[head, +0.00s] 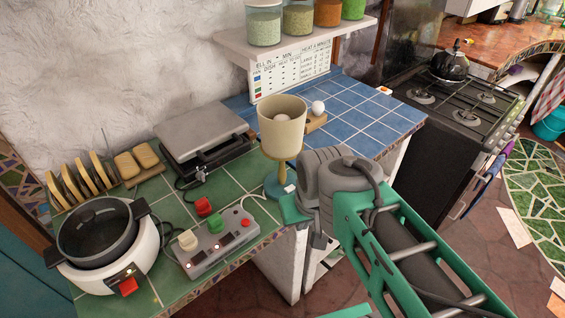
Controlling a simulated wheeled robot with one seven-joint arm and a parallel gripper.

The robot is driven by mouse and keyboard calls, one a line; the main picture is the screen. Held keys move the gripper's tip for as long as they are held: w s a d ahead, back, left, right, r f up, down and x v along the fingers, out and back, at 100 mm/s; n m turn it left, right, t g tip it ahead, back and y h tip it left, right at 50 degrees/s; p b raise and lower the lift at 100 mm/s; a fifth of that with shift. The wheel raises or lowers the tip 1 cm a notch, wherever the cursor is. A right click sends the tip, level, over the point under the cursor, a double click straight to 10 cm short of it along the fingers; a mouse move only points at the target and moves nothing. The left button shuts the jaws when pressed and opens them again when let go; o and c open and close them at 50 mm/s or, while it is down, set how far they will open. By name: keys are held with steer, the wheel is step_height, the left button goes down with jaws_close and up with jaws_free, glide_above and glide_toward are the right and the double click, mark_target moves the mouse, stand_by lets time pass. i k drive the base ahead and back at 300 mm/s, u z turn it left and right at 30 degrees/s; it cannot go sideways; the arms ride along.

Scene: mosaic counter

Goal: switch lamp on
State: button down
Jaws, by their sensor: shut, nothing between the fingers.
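The lamp has a beige cup-shaped shade (282,138), open at the top, with a pale round bulb inside. Its stem rises from a round blue-teal base (275,187) on the tiled counter. I see no clear glow from the bulb. A small white piece (290,188) shows at the right of the base; I cannot tell if it is a switch. My gripper (292,206) is at the counter's front edge, just right of and in front of the lamp base. It is shut and empty. My grey wrist hides part of it, and I cannot tell whether it touches the lamp.
A grey control box (215,243) with coloured knobs stands left of the lamp. Beyond are a white cooker (145,250), a toast rack (80,180) and a grey-lidded press (200,132). Blue tiles (365,120) behind are mostly clear. A shelf (290,45) with jars overhangs the back.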

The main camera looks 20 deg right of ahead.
mark_target(288, 189)
steer(key=u, duration=1.25)
steer(key=k, duration=0.6)
steer(key=u, duration=0.15)
